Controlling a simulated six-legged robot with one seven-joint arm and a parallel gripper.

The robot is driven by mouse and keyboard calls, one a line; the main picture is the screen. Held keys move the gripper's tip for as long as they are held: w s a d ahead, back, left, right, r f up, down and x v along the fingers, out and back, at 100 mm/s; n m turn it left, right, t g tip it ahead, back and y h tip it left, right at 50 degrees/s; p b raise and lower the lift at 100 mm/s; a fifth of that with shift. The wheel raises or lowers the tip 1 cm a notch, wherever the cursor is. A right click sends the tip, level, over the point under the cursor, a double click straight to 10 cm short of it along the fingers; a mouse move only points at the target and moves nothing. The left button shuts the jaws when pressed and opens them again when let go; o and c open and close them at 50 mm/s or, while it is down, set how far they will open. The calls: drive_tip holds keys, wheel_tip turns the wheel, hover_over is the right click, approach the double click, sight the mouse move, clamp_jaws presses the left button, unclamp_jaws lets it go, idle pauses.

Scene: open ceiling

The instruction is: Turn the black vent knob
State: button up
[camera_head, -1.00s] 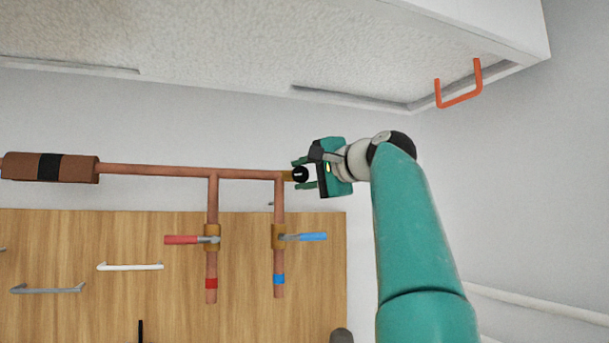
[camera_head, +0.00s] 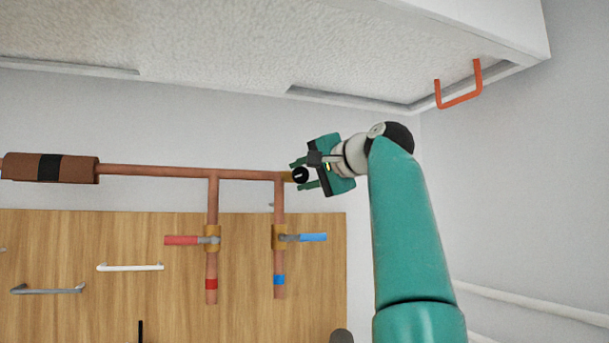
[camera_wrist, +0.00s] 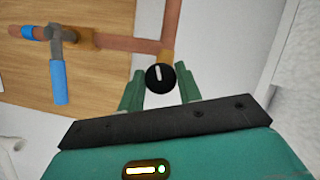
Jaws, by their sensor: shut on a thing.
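The black vent knob (camera_head: 300,175) is round with a white mark and sits at the right end of the copper pipe. It also shows in the wrist view (camera_wrist: 160,77), where its white mark is nearly upright. My gripper (camera_head: 301,175) reaches in from the right, with one green finger above the knob and one below. In the wrist view my gripper (camera_wrist: 160,73) has a finger on either side of the knob and is shut on it. The fingers' contact faces are partly hidden.
A red-handled valve (camera_head: 192,240) and a blue-handled valve (camera_head: 303,237) sit on the pipes below. A wooden panel (camera_head: 120,235) with handles stands behind them. A white overhead unit (camera_head: 230,50) with an orange handle (camera_head: 459,98) hangs above.

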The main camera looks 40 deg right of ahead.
drive_tip(key=o, duration=0.9)
drive_tip(key=shift+s+a, duration=0.1)
drive_tip(key=s, duration=0.4)
drive_tip(key=s+d+r, duration=0.1)
drive_tip(key=s, duration=0.8)
drive_tip(key=shift+s+d+r, duration=0.2)
drive_tip(key=shift+d+r, duration=0.15)
drive_tip(key=shift+d, duration=0.05)
